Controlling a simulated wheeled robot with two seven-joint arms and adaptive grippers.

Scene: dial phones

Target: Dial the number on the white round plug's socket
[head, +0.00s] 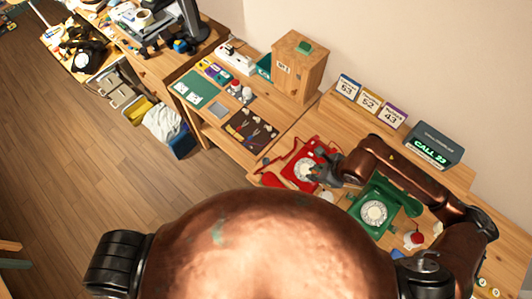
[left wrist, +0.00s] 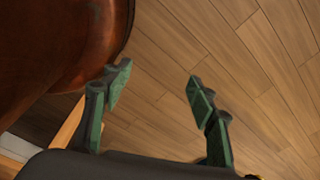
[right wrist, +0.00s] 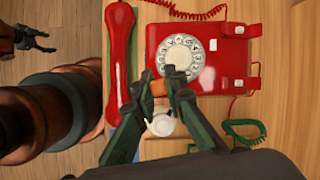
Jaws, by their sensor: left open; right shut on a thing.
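A red dial phone (head: 303,168) stands on the desk, and its pale dial (right wrist: 181,56) shows in the right wrist view. Its red handset (right wrist: 118,60) lies beside it. My right gripper (right wrist: 163,78) is at the dial's lower left edge, shut on a small orange-brown piece I cannot identify. A white round thing (right wrist: 160,124), perhaps a plug, lies below the phone, partly hidden by the fingers; its socket is unclear. A green dial phone (head: 375,213) is to the right. A dark sign (head: 432,148) reads "CALL 23". My left gripper (left wrist: 157,82) is open and empty above the floor.
Number cards (head: 370,100) stand along the wall, reading 53, 52 and 43. A wooden box (head: 300,66) is behind. A red-and-white thing (head: 414,239) lies beside the green phone. A green coiled cord (right wrist: 243,132) lies near the red phone. The floor at left is mostly clear.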

